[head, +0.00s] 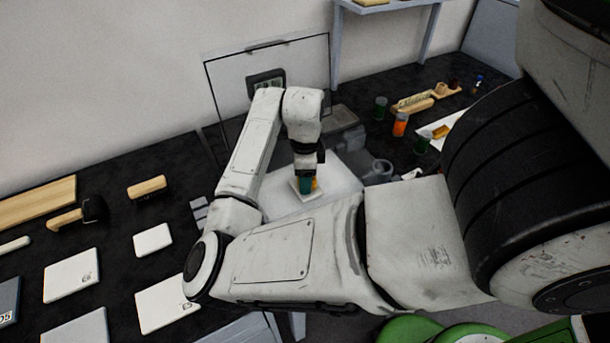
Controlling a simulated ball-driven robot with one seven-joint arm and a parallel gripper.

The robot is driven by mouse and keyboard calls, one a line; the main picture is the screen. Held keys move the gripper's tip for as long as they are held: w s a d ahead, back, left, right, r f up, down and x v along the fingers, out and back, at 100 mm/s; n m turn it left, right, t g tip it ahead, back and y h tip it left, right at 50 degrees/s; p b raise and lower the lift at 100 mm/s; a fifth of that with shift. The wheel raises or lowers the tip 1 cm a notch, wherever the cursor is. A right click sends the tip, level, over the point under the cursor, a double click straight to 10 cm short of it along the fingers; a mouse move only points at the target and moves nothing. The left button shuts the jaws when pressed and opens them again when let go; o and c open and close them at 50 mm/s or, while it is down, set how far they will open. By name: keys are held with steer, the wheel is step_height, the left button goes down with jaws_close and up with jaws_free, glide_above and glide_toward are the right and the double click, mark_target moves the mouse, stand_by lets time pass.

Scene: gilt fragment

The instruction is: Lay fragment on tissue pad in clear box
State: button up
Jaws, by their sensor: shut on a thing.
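My gripper (307,180) points down at the centre, low over a small white pad (309,195), which looks like the tissue pad. A small orange-gold piece (315,184), which looks like the fragment, shows at the fingertips beside a teal part. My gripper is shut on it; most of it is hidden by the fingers. I cannot tell whether it touches the pad. A clear upright panel with a dark edge (328,60) stands behind my arm and looks like the clear box's open lid. The box walls are hard to make out.
A white sheet (345,187) lies around the pad. Grey blocks and a ring-shaped piece (379,171) stand to its right. Small jars, including an orange one (400,124), stand at the back right. White flat boxes (71,275) and a wooden-backed brush (147,187) lie left.

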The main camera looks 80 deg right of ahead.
steer(key=shift+f, duration=0.25)
steer(key=o, duration=1)
steer(key=shift+r, duration=0.1)
step_height(320, 180, up, 12)
steer(key=shift+r, duration=0.2)
